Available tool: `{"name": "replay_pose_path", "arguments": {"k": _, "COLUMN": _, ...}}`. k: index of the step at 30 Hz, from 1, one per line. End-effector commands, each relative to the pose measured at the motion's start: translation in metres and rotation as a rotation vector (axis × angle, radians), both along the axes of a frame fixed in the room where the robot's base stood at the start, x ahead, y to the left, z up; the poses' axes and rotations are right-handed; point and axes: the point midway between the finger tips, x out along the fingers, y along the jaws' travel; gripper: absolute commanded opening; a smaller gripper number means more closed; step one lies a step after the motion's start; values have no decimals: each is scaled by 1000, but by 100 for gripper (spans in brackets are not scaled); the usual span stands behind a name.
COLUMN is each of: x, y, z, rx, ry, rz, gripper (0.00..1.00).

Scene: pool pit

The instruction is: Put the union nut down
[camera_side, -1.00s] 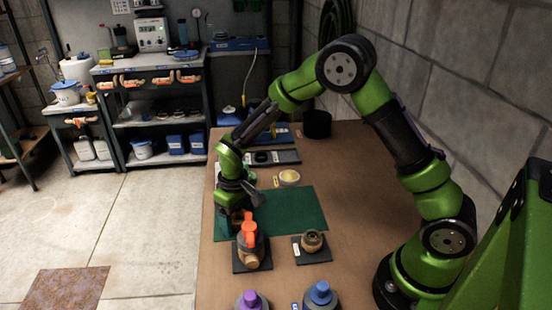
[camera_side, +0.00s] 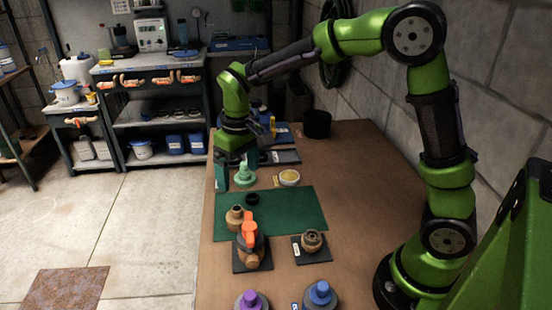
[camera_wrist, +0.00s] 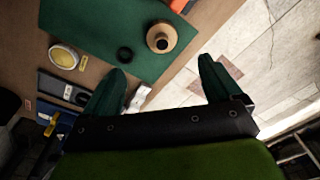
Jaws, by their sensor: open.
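The brass piece that looks like the union nut (camera_side: 235,217) stands on the green mat (camera_side: 290,205), near its left edge and just behind the orange-handled valve (camera_side: 250,248). It also shows in the wrist view (camera_wrist: 162,37), bore facing the camera, on the mat (camera_wrist: 95,25). A black ring (camera_side: 252,198) lies on the mat beside it, apart from it, and shows in the wrist view (camera_wrist: 125,54). My gripper (camera_side: 238,172) is open and empty, raised beyond the mat and clear of the nut. Its two teal fingers (camera_wrist: 162,68) are spread wide.
A yellow-filled dish (camera_side: 289,178) sits behind the mat. A brass fitting (camera_side: 312,240) is on a black pad at the right. Purple-capped (camera_side: 250,300) and blue-capped (camera_side: 320,292) bottles stand in front. The table's right side is clear.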

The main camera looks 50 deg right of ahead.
Motion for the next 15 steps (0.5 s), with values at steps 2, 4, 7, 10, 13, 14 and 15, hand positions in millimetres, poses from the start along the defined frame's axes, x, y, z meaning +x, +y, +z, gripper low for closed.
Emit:
{"name": "replay_pose_path", "arguments": {"k": 2, "x": -17, "y": -6, "z": 26, "rx": 30, "ry": -62, "rz": -37, "gripper": 92}}
{"name": "replay_pose_path", "arguments": {"k": 4, "x": -37, "y": -11, "z": 46, "rx": 60, "ry": -122, "rz": -78, "gripper": 92}}
{"name": "replay_pose_path", "arguments": {"k": 7, "x": -70, "y": -17, "z": 70, "rx": 107, "ry": -213, "rz": -139, "gripper": 92}}
{"name": "replay_pose_path", "arguments": {"k": 10, "x": -102, "y": -22, "z": 87, "rx": 153, "ry": -304, "rz": -197, "gripper": 92}}
{"name": "replay_pose_path", "arguments": {"k": 13, "x": -132, "y": -26, "z": 95, "rx": 196, "ry": -388, "rz": -253, "gripper": 92}}
{"name": "replay_pose_path", "arguments": {"k": 14, "x": -139, "y": -27, "z": 96, "rx": 208, "ry": -410, "rz": -269, "gripper": 92}}
{"name": "replay_pose_path", "arguments": {"k": 15, "x": -148, "y": -28, "z": 96, "rx": 222, "ry": -440, "rz": -287, "gripper": 92}}
